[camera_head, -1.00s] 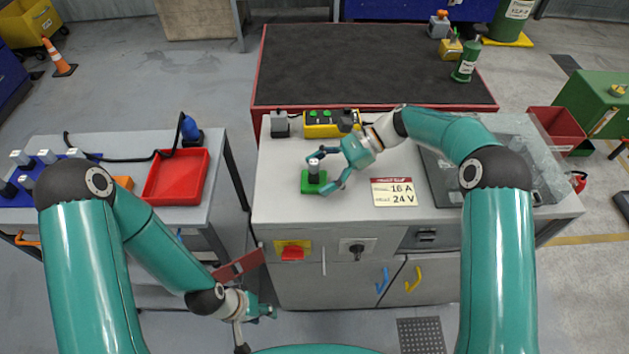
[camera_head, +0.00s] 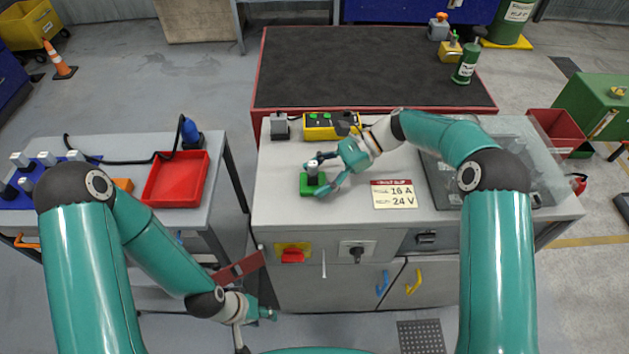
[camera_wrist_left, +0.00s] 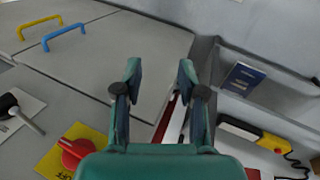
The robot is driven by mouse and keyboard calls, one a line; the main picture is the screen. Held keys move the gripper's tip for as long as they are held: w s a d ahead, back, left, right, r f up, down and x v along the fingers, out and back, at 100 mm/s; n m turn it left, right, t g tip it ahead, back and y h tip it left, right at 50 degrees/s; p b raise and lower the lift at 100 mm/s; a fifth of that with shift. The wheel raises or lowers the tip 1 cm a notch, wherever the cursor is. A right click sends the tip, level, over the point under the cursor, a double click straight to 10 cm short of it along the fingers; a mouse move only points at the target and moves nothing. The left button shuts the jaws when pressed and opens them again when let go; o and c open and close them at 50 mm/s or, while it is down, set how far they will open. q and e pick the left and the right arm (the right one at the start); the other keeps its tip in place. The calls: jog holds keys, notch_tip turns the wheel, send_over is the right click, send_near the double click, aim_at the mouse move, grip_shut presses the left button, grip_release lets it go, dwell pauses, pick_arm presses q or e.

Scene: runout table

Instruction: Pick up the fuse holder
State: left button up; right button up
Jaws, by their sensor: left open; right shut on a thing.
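The fuse holder (camera_head: 313,168) is a small grey-and-dark upright piece standing in a green base block (camera_head: 313,188) on the grey cabinet top, in the head view. My right gripper (camera_head: 318,176) is around it from the right, its fingers closed on it. The fuse holder appears upright in the base; whether it is lifted at all is hard to tell. My left gripper (camera_head: 258,330) is open and empty, low in front of the cabinet; its two fingers also show in the left wrist view (camera_wrist_left: 160,95).
A card reading 16 A, 24 V (camera_head: 394,194) lies right of the green base. A yellow button box (camera_head: 330,126) and a grey block (camera_head: 280,126) stand behind. A red tray (camera_head: 176,178) sits on the left table. The cabinet front has a red switch (camera_head: 292,255).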

pick_arm(q)
jog(key=shift+o, duration=0.8)
notch_tip(320, 180, up, 38)
jog(key=f+n+t, duration=0.1)
jog(key=n+t, duration=0.1)
jog(key=n, duration=2.1)
send_over(311, 164)
jog(key=s+a, duration=0.3)
jog(key=x, duration=1)
jog(key=shift+w+a+f, duration=0.25)
jog(key=shift+w+f, duration=0.05)
jog(key=shift+w, duration=0.05)
